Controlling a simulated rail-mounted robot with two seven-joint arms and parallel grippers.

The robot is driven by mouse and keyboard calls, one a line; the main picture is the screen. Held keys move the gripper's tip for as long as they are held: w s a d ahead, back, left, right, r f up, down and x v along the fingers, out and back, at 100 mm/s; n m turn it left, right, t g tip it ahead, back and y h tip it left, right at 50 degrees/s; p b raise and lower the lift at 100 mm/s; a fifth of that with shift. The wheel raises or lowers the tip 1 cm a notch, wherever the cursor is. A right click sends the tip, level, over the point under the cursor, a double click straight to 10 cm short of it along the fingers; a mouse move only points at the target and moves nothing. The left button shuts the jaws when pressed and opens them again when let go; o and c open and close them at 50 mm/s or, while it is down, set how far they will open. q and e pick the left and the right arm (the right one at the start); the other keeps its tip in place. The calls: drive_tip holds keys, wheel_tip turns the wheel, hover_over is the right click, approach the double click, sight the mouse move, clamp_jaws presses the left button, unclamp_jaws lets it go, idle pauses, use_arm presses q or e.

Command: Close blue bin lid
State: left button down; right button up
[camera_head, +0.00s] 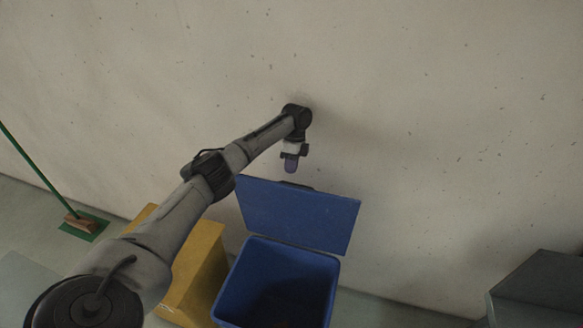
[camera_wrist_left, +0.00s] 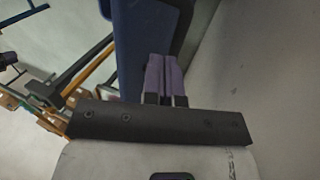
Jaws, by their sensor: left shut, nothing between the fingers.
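The blue bin (camera_head: 277,283) stands open on the floor by the wall, and its inside looks dark and empty as far as I can see. Its blue lid (camera_head: 298,213) is raised and leans back toward the wall. My left gripper (camera_head: 291,166) is just above the lid's top edge, fingers pointing down. In the left wrist view the gripper's purple fingers (camera_wrist_left: 164,78) are together with nothing between them, beside the blue lid (camera_wrist_left: 147,40). I cannot tell whether they touch it. My right gripper is not in view.
A yellow box (camera_head: 197,272) stands left of the bin, under my left arm. The concrete wall (camera_head: 440,130) is close behind the lid. A grey box (camera_head: 540,290) is at the lower right. A green-handled broom (camera_head: 40,172) leans at the far left.

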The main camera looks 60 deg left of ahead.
sight(289, 186)
use_arm(q)
drive_tip(key=x, duration=0.7)
drive_tip(key=shift+f, duration=0.15)
drive_tip(key=shift+d, duration=0.1)
